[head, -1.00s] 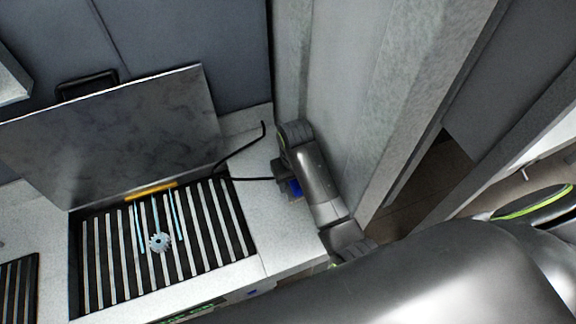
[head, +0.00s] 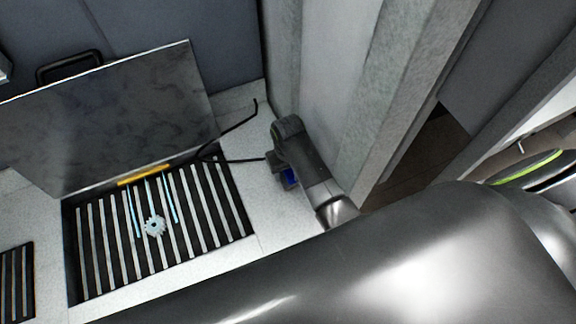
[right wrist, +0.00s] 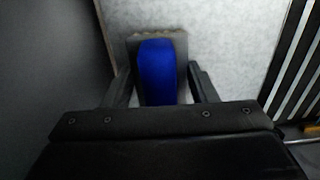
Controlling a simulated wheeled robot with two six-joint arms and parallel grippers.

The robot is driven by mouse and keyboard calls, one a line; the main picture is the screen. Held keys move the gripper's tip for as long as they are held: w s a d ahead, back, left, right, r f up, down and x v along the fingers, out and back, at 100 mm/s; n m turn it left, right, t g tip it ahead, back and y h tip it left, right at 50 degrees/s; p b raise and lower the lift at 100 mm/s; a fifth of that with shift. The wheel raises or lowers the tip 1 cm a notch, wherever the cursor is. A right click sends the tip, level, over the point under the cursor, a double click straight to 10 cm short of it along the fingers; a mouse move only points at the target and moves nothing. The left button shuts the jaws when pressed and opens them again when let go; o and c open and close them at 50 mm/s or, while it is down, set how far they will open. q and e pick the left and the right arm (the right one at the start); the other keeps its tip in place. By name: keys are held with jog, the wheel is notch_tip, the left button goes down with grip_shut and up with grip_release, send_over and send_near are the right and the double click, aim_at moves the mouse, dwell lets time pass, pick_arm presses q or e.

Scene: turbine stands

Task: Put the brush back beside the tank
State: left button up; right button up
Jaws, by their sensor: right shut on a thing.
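The brush has a blue handle (right wrist: 157,75) and a grey end in the right wrist view. My right gripper (right wrist: 160,88) is shut on the brush, with a finger on each side of the handle. In the head view the gripper (head: 282,172) is over the pale counter, just right of the tank. The tank (head: 254,212) has dark inner slats and a raised grey lid (head: 110,115). I cannot tell if the brush touches the counter. My left gripper is not in view.
A pale wall (head: 325,80) rises close to the right of my gripper. A thin black cable or rod (head: 235,125) curves between the tank and the gripper. A toothed light-blue wheel (head: 154,226) lies on the slats. Bare counter (head: 285,225) shows in front.

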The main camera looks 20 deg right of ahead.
jog(key=shift+f, duration=0.45)
dwell(0.4)
jog(key=o, duration=1.2)
jog(key=shift+r+p, duration=0.85)
jog(key=shift+r, duration=2.65)
